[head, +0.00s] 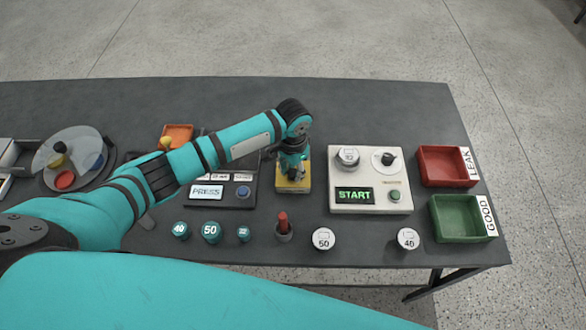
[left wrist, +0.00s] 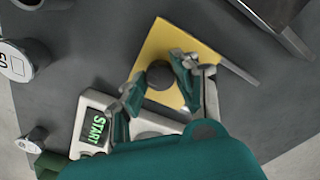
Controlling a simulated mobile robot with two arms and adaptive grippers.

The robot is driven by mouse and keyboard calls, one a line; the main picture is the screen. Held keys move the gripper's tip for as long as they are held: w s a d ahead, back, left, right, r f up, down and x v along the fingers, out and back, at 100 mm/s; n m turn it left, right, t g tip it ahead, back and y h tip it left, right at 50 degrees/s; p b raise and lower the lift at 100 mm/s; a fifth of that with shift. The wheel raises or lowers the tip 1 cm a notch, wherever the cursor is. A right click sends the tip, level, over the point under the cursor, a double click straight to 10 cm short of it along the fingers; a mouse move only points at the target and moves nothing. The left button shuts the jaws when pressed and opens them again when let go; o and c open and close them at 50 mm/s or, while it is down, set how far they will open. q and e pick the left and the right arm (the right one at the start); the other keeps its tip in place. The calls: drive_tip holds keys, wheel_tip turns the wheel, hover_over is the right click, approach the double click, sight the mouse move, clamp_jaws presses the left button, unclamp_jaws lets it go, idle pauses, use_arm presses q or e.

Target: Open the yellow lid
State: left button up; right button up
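The yellow lid (head: 301,187) is a flat square near the middle of the table in the head view. In the left wrist view the yellow lid (left wrist: 206,57) has a dark round knob (left wrist: 160,76) on it. My left gripper (head: 293,174) is directly over the lid, pointing down, and hides much of it. In the left wrist view my left gripper (left wrist: 157,73) has its fingers apart, on either side of the knob, with a gap showing on the left side. My right gripper is in neither view.
A white START box (head: 345,204) stands right of the lid, and a dark PRESS box (head: 228,200) stands left. Red (head: 447,181) and green (head: 462,233) trays sit at the right edge. Several caps and a red-topped piece (head: 283,225) line the front.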

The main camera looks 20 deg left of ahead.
use_arm(q)
clamp_jaws()
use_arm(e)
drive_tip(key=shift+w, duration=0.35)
use_arm(q)
drive_tip(key=w+b, duration=0.1)
drive_tip(key=w, duration=0.1)
drive_tip(key=w+a, duration=0.1)
drive_tip(key=w, duration=0.1)
drive_tip(key=w+b, duration=0.1)
drive_tip(key=w, duration=0.1)
drive_tip(key=shift+a+f+b, duration=0.15)
drive_tip(key=shift+a+b, duration=0.15)
drive_tip(key=shift+b, duration=0.05)
drive_tip(key=shift+w+a, duration=0.15)
drive_tip(key=shift+w, duration=0.25)
drive_tip(key=shift+r, duration=0.2)
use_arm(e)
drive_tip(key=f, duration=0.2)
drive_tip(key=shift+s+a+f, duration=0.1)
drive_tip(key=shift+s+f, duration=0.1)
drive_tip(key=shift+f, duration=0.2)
use_arm(q)
drive_tip(key=o, duration=0.6)
unclamp_jaws()
wheel_tip(320, 180, up, 12)
